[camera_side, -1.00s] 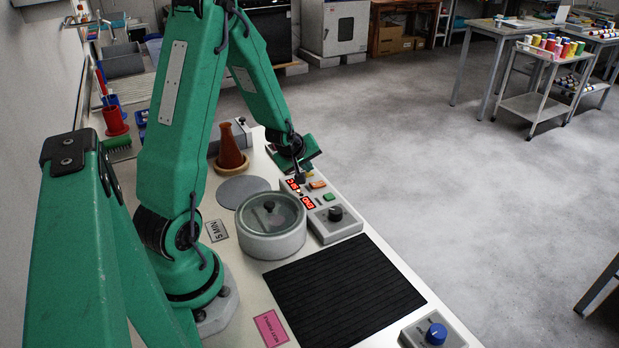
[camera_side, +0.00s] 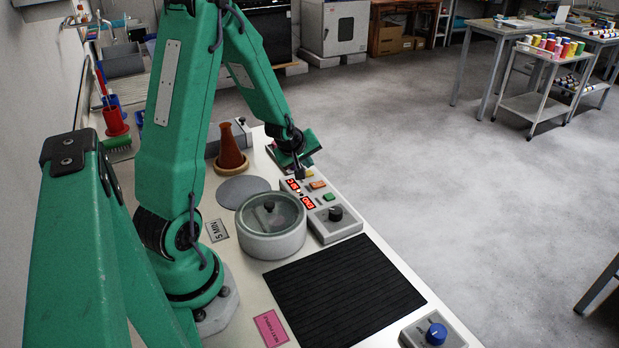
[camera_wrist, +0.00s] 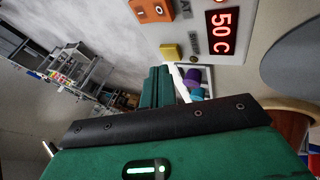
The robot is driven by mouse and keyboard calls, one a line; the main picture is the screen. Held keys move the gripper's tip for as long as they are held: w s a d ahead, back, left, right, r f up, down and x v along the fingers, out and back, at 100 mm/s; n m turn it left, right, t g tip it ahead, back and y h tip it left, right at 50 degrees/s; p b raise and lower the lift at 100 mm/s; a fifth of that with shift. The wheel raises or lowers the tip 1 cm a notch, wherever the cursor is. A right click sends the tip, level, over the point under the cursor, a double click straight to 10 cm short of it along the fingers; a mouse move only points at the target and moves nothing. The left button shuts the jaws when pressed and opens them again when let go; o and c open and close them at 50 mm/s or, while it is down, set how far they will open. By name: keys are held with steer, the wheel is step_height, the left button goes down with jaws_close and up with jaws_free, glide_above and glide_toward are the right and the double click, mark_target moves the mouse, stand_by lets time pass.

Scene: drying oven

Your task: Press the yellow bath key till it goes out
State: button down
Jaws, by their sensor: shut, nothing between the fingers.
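The yellow key (camera_wrist: 170,51) sits on the grey control panel in the wrist view, beside the red display (camera_wrist: 221,33) that reads 50 C. I cannot tell for sure whether it is lit. In the side view the key (camera_side: 309,173) is a small yellow patch at the panel's far end, partly hidden by my gripper. My gripper (camera_side: 299,173) is shut and empty, over the far end of the panel. In the wrist view its green fingers (camera_wrist: 157,82) lie together, with their tips just short of the key; contact cannot be made out.
An orange rocker switch (camera_side: 318,184), a green button (camera_side: 329,197) and a black knob (camera_side: 335,213) are on the same panel. A round lidded bath (camera_side: 271,228) stands left of it. A brown cone-shaped flask (camera_side: 230,150) stands behind. A black mat (camera_side: 343,290) lies in front.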

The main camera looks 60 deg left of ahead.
steer(key=shift+r, duration=2.85)
